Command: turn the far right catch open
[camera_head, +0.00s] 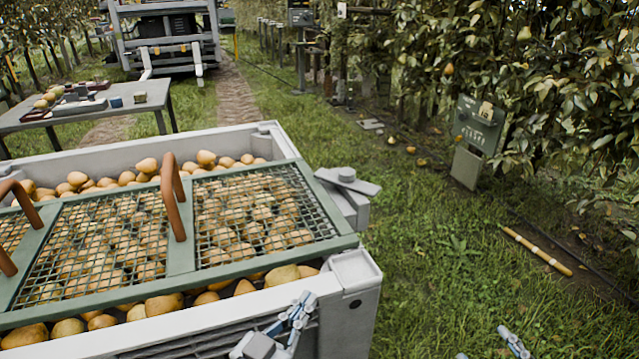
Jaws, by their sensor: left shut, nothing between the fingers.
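The far right catch (362,186) is a flat grey bar with a round knob, on a grey block at the right side of the fruit bin (352,290). Its bar points off to the right, and its left end is close to the corner of the green mesh lid (322,247). I cannot tell whether it overlaps the lid. My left gripper (301,308) is shut and empty at the bin's near wall, well below the catch in the picture. My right gripper (489,348) shows only its fingertips at the bottom edge, spread apart, over grass.
The lid has brown arched handles (172,197) standing up, and pears (165,304) lie under it. A table (95,112) stands at the back left. A green box on a post (478,125) and a yellow pole (536,250) are on the right. Grass right of the bin is open.

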